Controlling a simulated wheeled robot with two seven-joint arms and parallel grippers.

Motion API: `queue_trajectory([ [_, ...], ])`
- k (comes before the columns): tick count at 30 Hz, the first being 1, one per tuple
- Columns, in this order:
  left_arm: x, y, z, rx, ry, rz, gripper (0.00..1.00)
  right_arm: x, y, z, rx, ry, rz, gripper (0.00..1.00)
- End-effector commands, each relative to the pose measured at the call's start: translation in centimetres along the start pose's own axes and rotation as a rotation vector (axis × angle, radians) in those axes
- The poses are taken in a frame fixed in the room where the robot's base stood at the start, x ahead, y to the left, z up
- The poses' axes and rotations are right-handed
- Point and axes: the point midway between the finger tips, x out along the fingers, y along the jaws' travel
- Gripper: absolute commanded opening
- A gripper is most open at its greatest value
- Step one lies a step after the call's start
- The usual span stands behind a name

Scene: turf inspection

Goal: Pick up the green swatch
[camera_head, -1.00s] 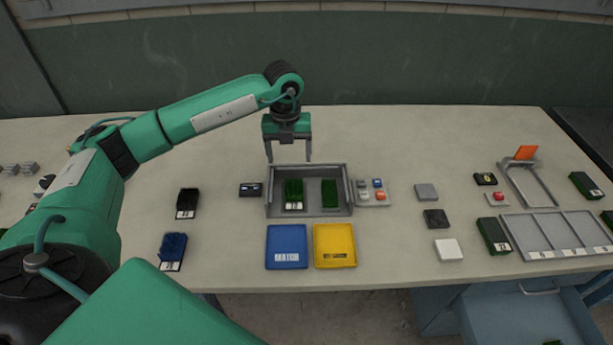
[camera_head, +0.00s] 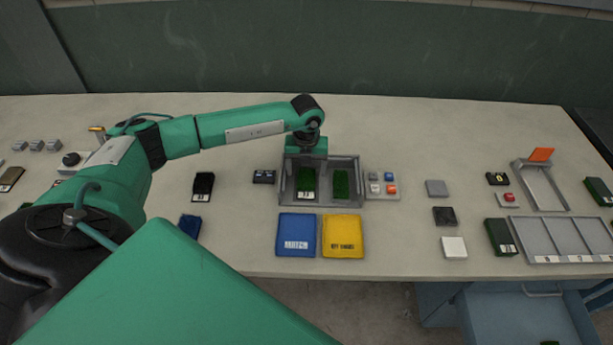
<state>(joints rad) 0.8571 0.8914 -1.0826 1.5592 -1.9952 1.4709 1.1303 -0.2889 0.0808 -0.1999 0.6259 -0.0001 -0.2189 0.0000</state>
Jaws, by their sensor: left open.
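Two green swatches lie in a grey tray (camera_head: 371,205) in the head view. The left swatch (camera_head: 306,181) has a white label at its near end, and the right swatch (camera_head: 341,184) shows no label. My left gripper (camera_head: 305,165) is open and empty, low over the back of the tray, just behind the left swatch. Its fingertips are hard to make out. More green swatches lie at the right: one beside the divided rack (camera_head: 498,236) and one near the table's right edge (camera_head: 597,190). My right gripper is not in view.
A blue bin (camera_head: 296,249) and a yellow bin (camera_head: 342,249) stand in front of the tray. A button panel (camera_head: 384,193) stands close at its right, a small black device (camera_head: 264,177) at its left. A black swatch (camera_head: 203,184) lies further left. The table behind the tray is clear.

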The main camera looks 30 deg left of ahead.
Motion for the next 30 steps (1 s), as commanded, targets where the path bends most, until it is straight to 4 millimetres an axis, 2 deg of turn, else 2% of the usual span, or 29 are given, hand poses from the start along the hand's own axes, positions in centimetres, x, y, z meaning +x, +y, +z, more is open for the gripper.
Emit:
queue_trajectory([
  [1, 0.5, 0.0, -0.1, -0.001, 0.002, 0.003, 0.75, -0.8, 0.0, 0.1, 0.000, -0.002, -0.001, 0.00],
  [6, 2.2, -0.1, 0.0, -0.001, 0.000, 0.000, 0.75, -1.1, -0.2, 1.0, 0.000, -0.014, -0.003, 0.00],
  [13, 2.4, -0.1, 0.0, 0.000, -0.001, 0.000, 0.75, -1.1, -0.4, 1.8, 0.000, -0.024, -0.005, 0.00],
  [14, 2.4, -0.1, 0.0, 0.000, -0.001, 0.000, 0.72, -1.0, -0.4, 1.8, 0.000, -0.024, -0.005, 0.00],
  [18, 2.4, -0.1, 0.0, 0.000, -0.001, 0.000, 0.44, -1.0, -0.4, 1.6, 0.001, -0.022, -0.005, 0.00],
  [21, 2.4, -0.1, 0.0, -0.001, -0.001, 0.000, 0.28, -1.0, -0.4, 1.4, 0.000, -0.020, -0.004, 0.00],
  [30, 2.4, -0.1, 0.0, -0.001, -0.001, 0.000, 0.24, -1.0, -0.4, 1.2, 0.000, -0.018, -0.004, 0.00],
])
